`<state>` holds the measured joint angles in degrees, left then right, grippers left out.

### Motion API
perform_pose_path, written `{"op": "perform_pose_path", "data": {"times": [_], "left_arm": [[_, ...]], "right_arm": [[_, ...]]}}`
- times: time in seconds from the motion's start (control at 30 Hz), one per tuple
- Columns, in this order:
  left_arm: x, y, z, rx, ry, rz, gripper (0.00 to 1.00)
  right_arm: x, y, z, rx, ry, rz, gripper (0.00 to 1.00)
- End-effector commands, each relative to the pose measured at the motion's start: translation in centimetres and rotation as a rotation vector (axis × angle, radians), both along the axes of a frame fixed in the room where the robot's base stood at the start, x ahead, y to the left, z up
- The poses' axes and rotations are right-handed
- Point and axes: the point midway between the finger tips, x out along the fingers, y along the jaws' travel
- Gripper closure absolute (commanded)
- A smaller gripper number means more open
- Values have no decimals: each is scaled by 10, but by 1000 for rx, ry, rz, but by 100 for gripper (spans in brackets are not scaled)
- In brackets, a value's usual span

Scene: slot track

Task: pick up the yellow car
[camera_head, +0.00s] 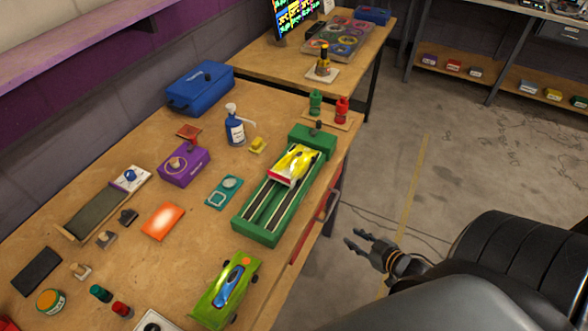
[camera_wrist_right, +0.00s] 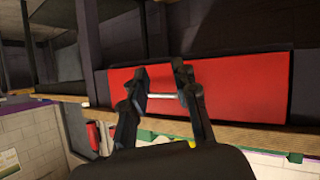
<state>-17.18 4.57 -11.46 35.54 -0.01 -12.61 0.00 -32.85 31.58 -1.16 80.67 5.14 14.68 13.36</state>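The yellow car (camera_head: 297,160), with a red and white end facing the near side, sits on the two-lane green slot track (camera_head: 262,237) at the table's right side. My right gripper (camera_head: 354,239) is open and empty, out past the table's right edge and apart from the car. In the right wrist view its two fingers (camera_wrist_right: 164,72) are spread in front of a red drawer front (camera_wrist_right: 228,85) with a thin pale handle showing between them; I cannot tell any contact. My left gripper is not in view.
A green car (camera_head: 224,291) stands on the table (camera_head: 188,248) near the track's near end. A blue bottle (camera_head: 235,130) and a yellow block (camera_head: 257,145) stand left of the track. A purple box (camera_head: 183,165) and a blue case (camera_head: 200,88) are farther left.

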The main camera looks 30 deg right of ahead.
Motion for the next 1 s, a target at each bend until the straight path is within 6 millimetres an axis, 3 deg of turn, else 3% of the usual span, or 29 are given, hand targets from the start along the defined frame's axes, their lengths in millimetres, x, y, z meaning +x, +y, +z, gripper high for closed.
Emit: {"op": "perform_pose_path", "data": {"times": [0.03,0.1,0.2,0.3,0.4,0.57,1.0], "left_arm": [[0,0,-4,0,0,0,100],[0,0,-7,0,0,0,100],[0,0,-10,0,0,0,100],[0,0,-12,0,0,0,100],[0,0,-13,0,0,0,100],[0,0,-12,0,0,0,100],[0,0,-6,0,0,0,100]], "right_arm": [[17,4,37,11,-88,58,71],[35,17,86,41,-196,134,71],[48,42,146,90,-319,241,71],[53,65,189,133,-402,327,71],[53,80,215,163,-448,381,71],[61,91,228,179,-472,404,71],[121,120,227,177,-471,401,71]]}}
